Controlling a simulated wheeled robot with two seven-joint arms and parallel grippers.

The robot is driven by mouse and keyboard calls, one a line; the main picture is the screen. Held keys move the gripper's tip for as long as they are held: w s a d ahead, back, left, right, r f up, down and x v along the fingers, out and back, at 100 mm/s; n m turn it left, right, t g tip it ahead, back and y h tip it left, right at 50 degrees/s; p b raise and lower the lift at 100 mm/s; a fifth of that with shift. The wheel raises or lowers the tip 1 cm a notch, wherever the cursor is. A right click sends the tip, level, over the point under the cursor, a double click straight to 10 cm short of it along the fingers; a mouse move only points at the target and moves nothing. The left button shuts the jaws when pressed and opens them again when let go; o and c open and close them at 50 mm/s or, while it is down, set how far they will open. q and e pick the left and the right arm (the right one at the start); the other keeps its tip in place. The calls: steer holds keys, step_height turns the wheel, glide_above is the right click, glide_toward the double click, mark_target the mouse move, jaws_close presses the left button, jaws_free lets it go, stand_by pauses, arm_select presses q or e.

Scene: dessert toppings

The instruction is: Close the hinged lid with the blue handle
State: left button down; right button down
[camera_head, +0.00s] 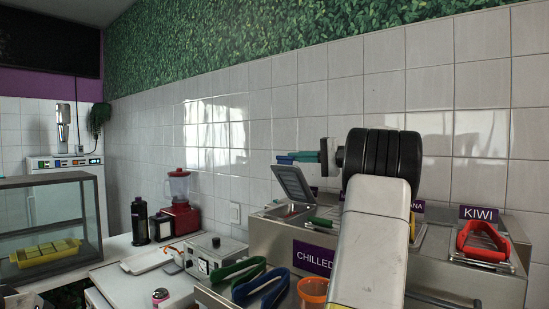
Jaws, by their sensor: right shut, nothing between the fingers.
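The hinged lid (293,183) is a grey panel standing open and tilted back over a metal bin on the steel counter unit. A small blue part, likely its handle (284,160), shows at the lid's upper edge. My right gripper (306,157) points left just above the lid's upper right edge, shut with nothing held. Its fingers overlap the blue part in the picture, and I cannot tell whether they touch it. My right forearm and black wrist hide part of the counter behind. My left gripper is not in view.
Green tongs (236,270) and blue tongs (262,287) lie at the front left, beside an orange cup (312,291). Red tongs (483,241) rest at the right below the KIWI sign (481,214). A green handle (320,222) lies near the bin. The tiled wall (240,120) stands behind.

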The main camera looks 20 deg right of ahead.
steer(key=shift+s+a+f+n, duration=0.3)
steer(key=shift+a+n, duration=0.1)
steer(key=shift+a, duration=0.2)
steer(key=shift+s+a+f+n+g+h, duration=0.1)
steer(key=shift+s+a+f+n+h, duration=0.35)
steer(key=shift+a+f+n, duration=0.9)
steer(key=shift+s+a+f+n+g+h, duration=0.15)
steer(key=shift+s+a+f+n, duration=0.55)
steer(key=shift+f, duration=1.2)
steer(key=shift+s+a+f+n+g+h, duration=0.1)
steer(key=shift+s+a+f+n+h, duration=0.2)
steer(key=shift+s+a+f+n, duration=0.8)
steer(key=shift+w+a+f+m, duration=0.3)
steer(key=shift+w+f+m, duration=0.05)
steer(key=shift+w+f, duration=0.15)
steer(key=shift+s, duration=0.1)
